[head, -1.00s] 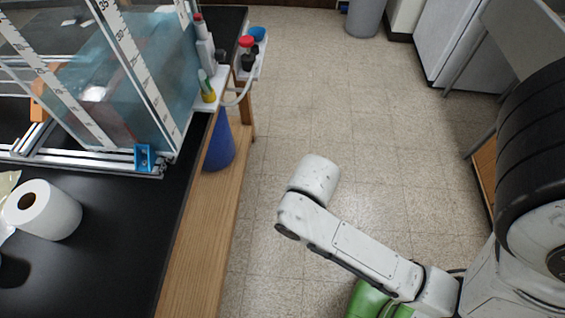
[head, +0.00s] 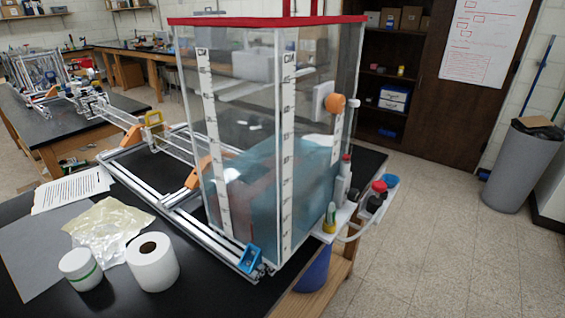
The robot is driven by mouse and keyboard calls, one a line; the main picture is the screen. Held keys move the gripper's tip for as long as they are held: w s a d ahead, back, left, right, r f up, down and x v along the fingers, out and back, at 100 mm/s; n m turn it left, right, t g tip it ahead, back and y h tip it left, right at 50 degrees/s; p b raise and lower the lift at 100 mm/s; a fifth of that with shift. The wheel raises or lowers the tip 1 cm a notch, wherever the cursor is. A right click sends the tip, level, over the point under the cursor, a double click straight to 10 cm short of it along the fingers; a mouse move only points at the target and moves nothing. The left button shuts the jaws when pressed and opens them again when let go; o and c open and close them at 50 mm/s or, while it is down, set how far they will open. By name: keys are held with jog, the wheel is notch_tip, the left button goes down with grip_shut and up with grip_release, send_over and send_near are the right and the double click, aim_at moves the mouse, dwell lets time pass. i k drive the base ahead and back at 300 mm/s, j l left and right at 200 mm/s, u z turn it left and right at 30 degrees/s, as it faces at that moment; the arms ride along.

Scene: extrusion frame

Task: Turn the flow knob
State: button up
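A clear tank (head: 222,110) with a red rim and printed scales stands on the black bench, partly filled with bluish water. An orange round knob (head: 335,103) is at its right side, by a white plate (head: 322,98). Lower down, on a small white shelf (head: 345,215) outside the tank, is a fitting with a red cap (head: 379,186). The frames do not tell which of these is the flow knob. My gripper is not in view.
A toilet roll (head: 152,262), a white jar (head: 80,268) and crumpled wrap (head: 108,228) lie on the bench at left. A blue bucket (head: 314,272) is below the shelf. The floor (head: 440,230) at right is clear up to a grey bin (head: 520,165).

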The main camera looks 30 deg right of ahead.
aim_at(352, 193)
jog(key=z, duration=0.8)
jog(key=i+l+z, duration=0.2)
jog(key=z, duration=0.2)
jog(key=i+l+z, duration=0.1)
jog(key=i+z, duration=0.3)
jog(key=k, duration=0.05)
